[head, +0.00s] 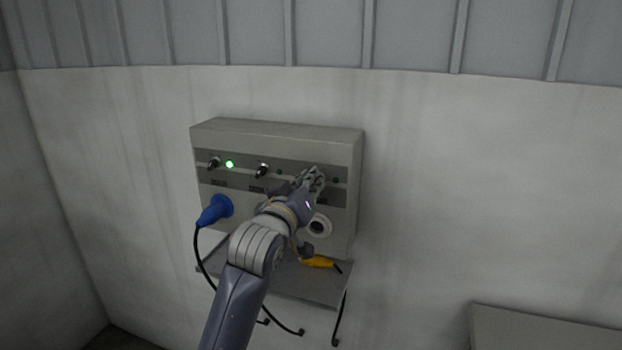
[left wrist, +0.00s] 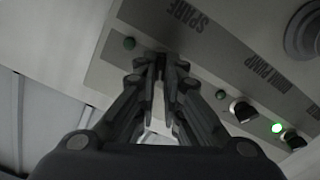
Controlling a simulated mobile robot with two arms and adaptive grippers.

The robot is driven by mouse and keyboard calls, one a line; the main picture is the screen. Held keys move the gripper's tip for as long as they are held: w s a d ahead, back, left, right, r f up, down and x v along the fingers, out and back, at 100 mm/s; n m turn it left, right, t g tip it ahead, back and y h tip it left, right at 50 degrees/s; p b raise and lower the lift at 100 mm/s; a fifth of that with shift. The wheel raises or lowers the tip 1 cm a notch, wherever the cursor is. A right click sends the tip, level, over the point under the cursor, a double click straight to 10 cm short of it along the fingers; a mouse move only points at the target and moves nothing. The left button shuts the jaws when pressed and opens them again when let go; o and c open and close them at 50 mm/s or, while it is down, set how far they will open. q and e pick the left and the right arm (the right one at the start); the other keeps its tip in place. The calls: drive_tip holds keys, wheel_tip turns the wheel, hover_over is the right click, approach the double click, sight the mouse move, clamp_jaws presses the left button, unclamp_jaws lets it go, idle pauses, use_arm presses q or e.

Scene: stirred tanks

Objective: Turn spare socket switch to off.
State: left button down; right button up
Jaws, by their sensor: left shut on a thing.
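The grey wall box (head: 290,133) carries a row of switches and lamps. My left gripper (head: 312,178) is at the right part of this row. In the left wrist view its fingers (left wrist: 160,64) are closed together just below the SPARE label (left wrist: 186,15), shut on the spare socket switch. The fingers hide the switch, so its setting cannot be read. The lamp beside it (head: 335,180) is dark; it also shows dark green in the left wrist view (left wrist: 129,43). The right-hand socket (head: 320,226) is empty. My right gripper is not in view.
The left switch (head: 214,163) has a lit green lamp (head: 229,164). The middle switch (head: 262,170) has an unlit lamp (head: 279,172). A blue plug (head: 215,209) sits in the left socket. A yellow connector (head: 318,262) lies on the shelf (head: 308,288) below.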

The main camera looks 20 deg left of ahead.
use_arm(q)
drive_tip(key=shift+n, duration=0.5)
drive_tip(key=c, duration=1.7)
unclamp_jaws()
drive_tip(key=s, duration=1.2)
drive_tip(key=shift+a, duration=0.25)
